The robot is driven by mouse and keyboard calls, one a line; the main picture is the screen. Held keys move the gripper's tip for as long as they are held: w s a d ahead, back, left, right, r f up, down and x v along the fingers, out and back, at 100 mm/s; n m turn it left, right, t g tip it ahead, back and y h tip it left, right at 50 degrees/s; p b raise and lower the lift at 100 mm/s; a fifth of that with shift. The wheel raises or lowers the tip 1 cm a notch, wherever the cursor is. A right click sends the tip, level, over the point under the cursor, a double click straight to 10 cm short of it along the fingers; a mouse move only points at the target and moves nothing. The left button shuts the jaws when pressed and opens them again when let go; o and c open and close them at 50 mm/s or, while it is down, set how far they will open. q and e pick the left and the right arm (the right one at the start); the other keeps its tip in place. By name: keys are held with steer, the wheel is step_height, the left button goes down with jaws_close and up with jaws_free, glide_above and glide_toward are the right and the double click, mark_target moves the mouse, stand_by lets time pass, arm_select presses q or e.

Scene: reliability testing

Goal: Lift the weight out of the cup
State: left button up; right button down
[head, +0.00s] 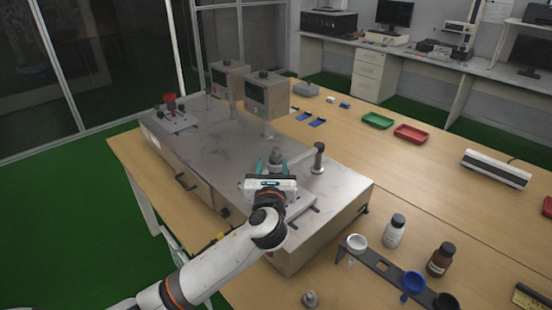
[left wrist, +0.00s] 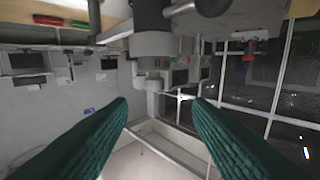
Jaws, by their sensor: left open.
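My left gripper (head: 272,164) reaches over the near end of the metal testing machine. Its green fingers are open, apart on either side of a grey stepped cylinder (head: 276,154), which I take to be the weight in its cup. In the left wrist view, which looks upside down, the grey cylinder (left wrist: 153,44) shows beyond the open fingertips (left wrist: 158,103), with a wide collar and a narrower knob. The fingers do not visibly touch it. Where the weight ends and the cup begins I cannot tell. My right gripper is not in view.
The metal machine (head: 225,125) has a dark-topped post (head: 318,158) just right of the gripper. A small grey knobbed piece (head: 310,299) stands on the wooden table. A rack (head: 382,265) with a blue funnel (head: 411,283), a white bottle (head: 394,230) and a brown bottle (head: 440,259) are at right.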

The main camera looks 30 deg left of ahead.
mark_target(276, 153)
arm_select(q)
steer(key=x, duration=0.5)
steer(key=f+p+x, duration=0.1)
steer(key=x, duration=0.2)
steer(key=shift+w+d, duration=0.25)
steer(key=shift+w, duration=0.1)
steer(key=shift+r, duration=0.15)
jaws_close()
